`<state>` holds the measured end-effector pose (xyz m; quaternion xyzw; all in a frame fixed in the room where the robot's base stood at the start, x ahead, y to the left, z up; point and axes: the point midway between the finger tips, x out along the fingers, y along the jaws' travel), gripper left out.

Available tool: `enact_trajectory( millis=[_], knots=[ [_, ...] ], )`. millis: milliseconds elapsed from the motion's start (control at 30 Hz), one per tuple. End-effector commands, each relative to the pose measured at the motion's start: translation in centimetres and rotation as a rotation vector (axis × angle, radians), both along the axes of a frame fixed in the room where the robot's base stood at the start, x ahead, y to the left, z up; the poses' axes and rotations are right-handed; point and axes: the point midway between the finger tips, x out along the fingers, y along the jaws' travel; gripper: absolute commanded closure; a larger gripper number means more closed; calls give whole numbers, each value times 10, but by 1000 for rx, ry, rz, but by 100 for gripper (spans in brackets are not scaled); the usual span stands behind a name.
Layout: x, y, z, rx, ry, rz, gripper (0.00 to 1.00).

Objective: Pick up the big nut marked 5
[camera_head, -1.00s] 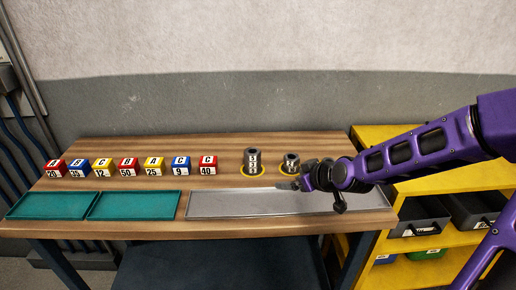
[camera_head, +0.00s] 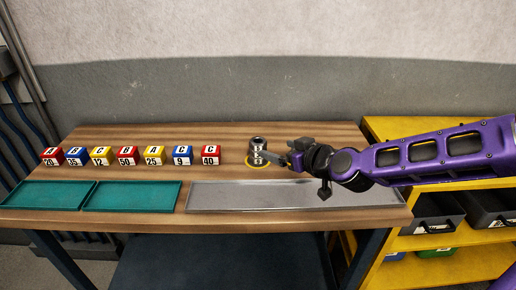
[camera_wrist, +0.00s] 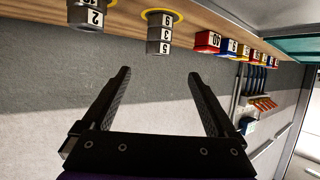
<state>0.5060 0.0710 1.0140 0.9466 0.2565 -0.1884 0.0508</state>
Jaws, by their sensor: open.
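A short stack of grey metal nuts (camera_head: 258,143) stands on a yellow ring on the bench in the head view. In the wrist view, which is upside down, the stack hangs from the bench at top centre. The nut marked 5 (camera_wrist: 158,47) is at its free end, the top of the stack. My gripper (camera_head: 272,157) is just right of the stack in the head view and partly covers its lower right. In the wrist view my gripper (camera_wrist: 158,75) is open and empty, with the stack ahead, in line with the gap. Contact cannot be told.
Another stack (camera_wrist: 90,15), with a nut marked 2, is beside it in the wrist view and hidden in the head view. A row of lettered boxes (camera_head: 127,156) stands left. Green trays (camera_head: 130,196) and a long grey tray (camera_head: 290,196) lie along the front.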

Motion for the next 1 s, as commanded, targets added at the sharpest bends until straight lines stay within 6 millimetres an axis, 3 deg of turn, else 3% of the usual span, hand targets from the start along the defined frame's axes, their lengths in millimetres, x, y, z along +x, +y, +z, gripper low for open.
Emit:
enact_trajectory(
  millis=[300,633,1000],
  knots=[
    [38,23,-19,1,-2,2,7],
    [56,32,-27,1,-1,0,7],
    [91,49,-43,0,0,1,7]
  ],
)
